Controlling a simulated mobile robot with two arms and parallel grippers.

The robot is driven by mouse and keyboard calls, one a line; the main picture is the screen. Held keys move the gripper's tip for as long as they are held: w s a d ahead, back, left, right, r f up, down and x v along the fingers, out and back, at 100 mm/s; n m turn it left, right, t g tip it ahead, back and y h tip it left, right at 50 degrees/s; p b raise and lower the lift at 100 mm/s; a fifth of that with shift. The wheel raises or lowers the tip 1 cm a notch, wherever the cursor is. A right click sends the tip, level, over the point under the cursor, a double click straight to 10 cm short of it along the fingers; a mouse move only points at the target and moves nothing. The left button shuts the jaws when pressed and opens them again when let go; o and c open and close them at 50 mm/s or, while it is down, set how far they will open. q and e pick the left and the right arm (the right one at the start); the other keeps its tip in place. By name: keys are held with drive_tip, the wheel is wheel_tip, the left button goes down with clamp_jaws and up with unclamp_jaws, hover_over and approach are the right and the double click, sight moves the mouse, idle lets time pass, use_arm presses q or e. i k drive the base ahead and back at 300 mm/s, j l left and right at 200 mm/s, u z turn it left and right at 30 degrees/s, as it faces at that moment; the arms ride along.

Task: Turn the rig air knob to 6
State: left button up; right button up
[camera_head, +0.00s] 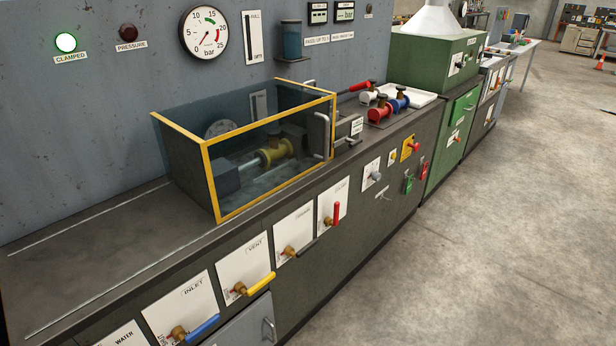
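Neither of my grippers is in view. No label reading "rig air" is legible. A grey round knob on a white plate (373,176) is on the bench front, right of the red lever; its scale and setting are too small to read. A smaller plate with a brass-coloured control (392,158) is beside it. A yellow plate with a red knob (410,149) is further right. I cannot tell for certain which of these is the rig air knob. The round pressure gauge (205,32) on the wall has its needle toward the low end.
Levers along the bench front stick out: blue inlet (203,328), yellow vent (261,283) and red (337,212). A yellow-framed clear guard (272,166) encloses a brass spool (278,149). The green clamped lamp (66,42) is lit. The floor (480,220) in front is clear.

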sight(376, 176)
drive_tip(key=i+l, duration=0.3)
drive_tip(key=i+l+u, duration=0.1)
drive_tip(key=i+l, duration=0.15)
drive_tip(key=l, duration=0.3)
drive_tip(key=i+l, duration=0.3)
drive_tip(key=l, duration=0.15)
